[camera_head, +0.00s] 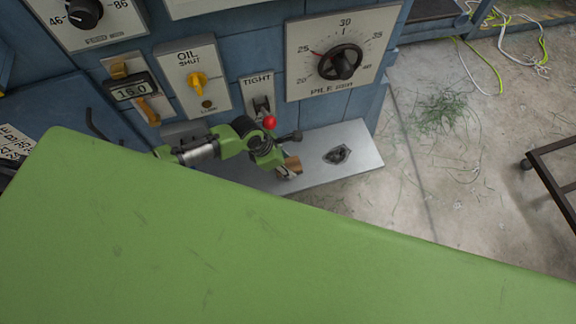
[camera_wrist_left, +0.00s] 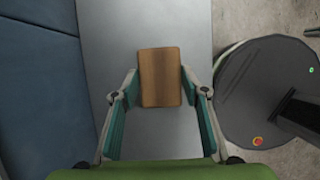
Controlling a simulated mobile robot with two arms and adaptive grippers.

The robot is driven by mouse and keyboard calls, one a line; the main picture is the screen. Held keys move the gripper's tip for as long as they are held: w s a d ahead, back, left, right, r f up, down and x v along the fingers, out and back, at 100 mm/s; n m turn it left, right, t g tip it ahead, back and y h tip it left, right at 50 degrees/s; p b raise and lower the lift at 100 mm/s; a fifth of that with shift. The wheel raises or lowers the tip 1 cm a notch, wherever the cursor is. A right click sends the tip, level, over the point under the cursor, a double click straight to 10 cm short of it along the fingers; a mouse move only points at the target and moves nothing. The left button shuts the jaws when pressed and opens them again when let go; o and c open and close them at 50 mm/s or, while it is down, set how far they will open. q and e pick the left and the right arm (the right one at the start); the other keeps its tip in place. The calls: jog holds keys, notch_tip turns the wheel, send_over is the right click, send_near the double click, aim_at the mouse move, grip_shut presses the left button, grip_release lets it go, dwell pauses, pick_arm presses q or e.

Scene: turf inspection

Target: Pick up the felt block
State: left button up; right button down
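The felt block, a small brown block (camera_wrist_left: 160,77), lies in the middle of the left wrist view, between the two fingertips of my left gripper (camera_wrist_left: 160,88). The fingertips lie close along its left and right edges. I cannot tell whether they press on it or leave a narrow gap. In the head view the block (camera_head: 292,166) shows small at the tip of my left gripper (camera_head: 287,170), over the light grey shelf (camera_head: 345,142). I cannot tell whether the block rests on the shelf. My right gripper is not in view.
A blue panel with an oil switch (camera_head: 197,82), a tight lever with a red ball (camera_head: 269,122) and a dial (camera_head: 340,62) stands behind my left gripper. A small dark fitting (camera_head: 337,154) sits on the shelf. A dark frame (camera_head: 555,165) stands at right on concrete floor.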

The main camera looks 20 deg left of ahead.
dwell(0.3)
pick_arm(q)
jog(key=shift+s+d+r, duration=0.1)
jog(key=shift+s+r, duration=0.05)
jog(key=shift+r, duration=0.65)
jog(key=s+d, duration=0.9)
jog(key=s, duration=0.5)
jog(key=shift+s+d, duration=0.3)
jog(key=shift+d, duration=0.1)
jog(key=shift+o, duration=0.2)
